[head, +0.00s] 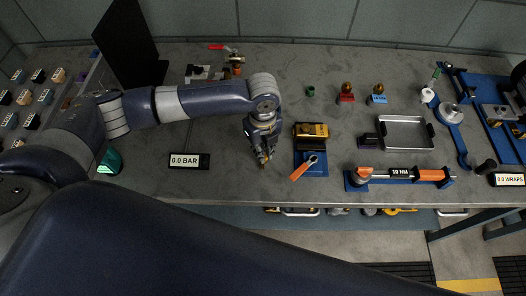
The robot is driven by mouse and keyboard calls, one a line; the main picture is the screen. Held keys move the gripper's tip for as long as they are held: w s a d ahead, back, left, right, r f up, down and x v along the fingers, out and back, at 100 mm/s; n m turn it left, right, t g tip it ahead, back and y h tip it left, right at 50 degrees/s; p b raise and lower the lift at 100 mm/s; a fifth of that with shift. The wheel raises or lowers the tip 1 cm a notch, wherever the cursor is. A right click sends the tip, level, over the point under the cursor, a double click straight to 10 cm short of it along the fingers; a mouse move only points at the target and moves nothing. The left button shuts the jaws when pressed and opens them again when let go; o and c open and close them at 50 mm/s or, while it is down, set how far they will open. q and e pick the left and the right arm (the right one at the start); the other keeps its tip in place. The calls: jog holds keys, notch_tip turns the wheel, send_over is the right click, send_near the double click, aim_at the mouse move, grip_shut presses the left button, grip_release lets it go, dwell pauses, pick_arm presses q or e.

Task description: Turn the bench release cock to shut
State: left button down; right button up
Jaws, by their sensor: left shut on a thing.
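The cock with a red lever (217,47) is at the back of the bench, left of centre. Its lever points left, and its brass-coloured body (236,58) stands beside a grey block. My left gripper (264,162) points down over the front middle of the bench, well in front of the cock and apart from it. It is shut on a small brass-coloured thing, mostly hidden by the fingers. My right gripper is out of view.
A 0.0 BAR display (189,161) stands left of my left gripper. A dark upright panel (128,45) stands back left. A metal tray (405,117) is further right.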

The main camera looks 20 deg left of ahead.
pick_arm(q)
jog(key=shift+r+m+p, duration=0.1)
jog(key=shift+m+p, duration=0.35)
jog(key=shift+m, duration=0.85)
jog(key=shift+m+p, duration=0.4)
jog(key=shift+m, duration=1)
jog(key=c, duration=1.6)
grip_release()
